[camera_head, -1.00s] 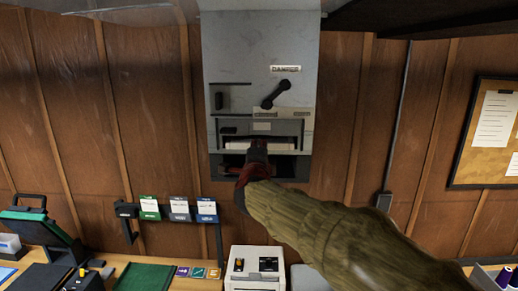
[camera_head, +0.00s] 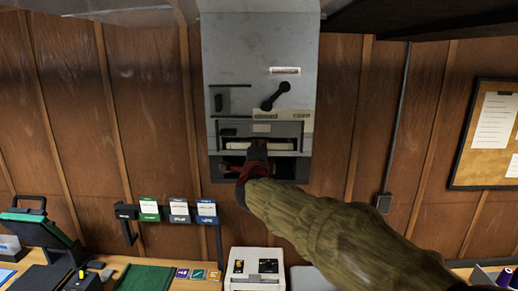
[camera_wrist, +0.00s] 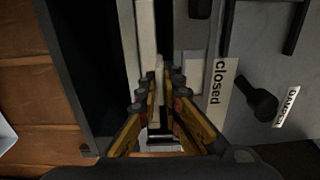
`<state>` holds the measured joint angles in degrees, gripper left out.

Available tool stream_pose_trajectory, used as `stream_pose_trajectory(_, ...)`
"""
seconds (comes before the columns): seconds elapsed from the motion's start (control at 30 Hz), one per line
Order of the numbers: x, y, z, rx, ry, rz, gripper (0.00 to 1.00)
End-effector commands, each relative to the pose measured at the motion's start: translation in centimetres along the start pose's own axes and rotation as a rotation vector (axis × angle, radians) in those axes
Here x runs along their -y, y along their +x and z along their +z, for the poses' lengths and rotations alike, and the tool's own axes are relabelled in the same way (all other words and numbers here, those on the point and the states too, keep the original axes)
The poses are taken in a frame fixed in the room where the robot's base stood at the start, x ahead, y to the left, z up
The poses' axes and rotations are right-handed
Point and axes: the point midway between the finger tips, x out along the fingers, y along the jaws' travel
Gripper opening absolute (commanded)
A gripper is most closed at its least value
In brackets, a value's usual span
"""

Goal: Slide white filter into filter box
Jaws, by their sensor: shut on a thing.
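The grey filter box (camera_head: 240,60) is mounted on the wood wall, with a wide slot low on its front. The white filter (camera_head: 280,147) lies across this slot as a pale strip, its front edge at the opening. In the wrist view, the filter (camera_wrist: 146,35) is a long upright pale bar, seen edge-on beside a dark opening. My gripper (camera_head: 257,152) is in front of the slot, below the lever. In the wrist view, my gripper (camera_wrist: 159,85) is shut on a thin pale piece at the filter's front. The filter's depth inside the box is hidden.
A black lever (camera_head: 275,96) sits on the box under a "DAMPER" label (camera_head: 285,71); a "closed" label (camera_wrist: 217,82) is beside the slot. A dark open bay (camera_head: 290,168) lies below. Tagged holders (camera_head: 178,210) and a white device (camera_head: 255,268) are lower down.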

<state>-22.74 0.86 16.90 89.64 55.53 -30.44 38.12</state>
Motion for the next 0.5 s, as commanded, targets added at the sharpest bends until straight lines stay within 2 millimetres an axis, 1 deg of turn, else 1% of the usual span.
stream_pose_trajectory(0.13,-0.02,0.43,0.0,0.0,0.0,0.0,0.0)
stream_pose_trajectory(0.27,-0.01,0.4,0.0,0.0,0.0,0.0,0.0)
stream_pose_trajectory(0.3,-0.01,0.4,0.0,0.0,0.0,0.0,0.08)
stream_pose_trajectory(0.5,-0.01,0.39,-0.01,0.0,0.0,0.0,0.19)
